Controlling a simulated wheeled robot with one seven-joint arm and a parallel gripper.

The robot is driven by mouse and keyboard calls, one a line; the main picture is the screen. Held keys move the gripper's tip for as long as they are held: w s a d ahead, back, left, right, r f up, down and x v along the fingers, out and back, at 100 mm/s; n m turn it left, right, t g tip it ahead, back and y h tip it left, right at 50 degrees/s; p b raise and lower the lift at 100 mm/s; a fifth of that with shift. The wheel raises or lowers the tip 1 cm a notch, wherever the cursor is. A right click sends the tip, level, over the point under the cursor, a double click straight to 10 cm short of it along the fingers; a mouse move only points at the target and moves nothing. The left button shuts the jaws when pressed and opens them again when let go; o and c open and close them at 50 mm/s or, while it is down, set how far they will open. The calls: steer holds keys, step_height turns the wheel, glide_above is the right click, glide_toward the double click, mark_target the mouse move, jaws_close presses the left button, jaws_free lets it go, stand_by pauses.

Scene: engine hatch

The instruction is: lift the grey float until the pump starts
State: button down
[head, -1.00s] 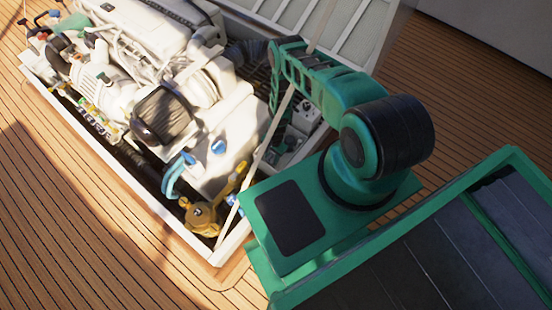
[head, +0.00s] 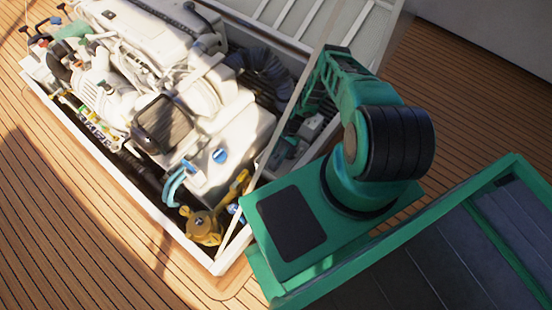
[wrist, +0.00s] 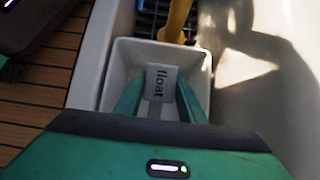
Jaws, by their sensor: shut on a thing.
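The grey float (wrist: 161,78), marked "float", sits inside a white open-topped box (wrist: 206,80) in the wrist view. My gripper (wrist: 160,98) reaches into the box with its two green fingers, one on each side of the float, and is shut on it. The float's lower part is hidden, so I cannot tell how high it is. In the head view my arm bends down into the hatch, and the float cannot be made out. No sign of a pump running shows.
A yellow pipe (wrist: 175,18) stands just beyond the box, and a pale wall (wrist: 245,100) is close on its right. In the head view the white engine (head: 150,50) fills the hatch. A brass-coloured fitting (head: 205,226) lies near the hatch's front corner. The wooden deck (head: 70,230) is clear.

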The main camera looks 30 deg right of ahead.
steer(key=shift+w, duration=0.1)
steer(key=c, duration=1.2)
jaws_free()
steer(key=shift+o, duration=0.2)
steer(key=v, duration=1)
steer(key=shift+d+r, duration=0.25)
steer(key=shift+d, duration=0.05)
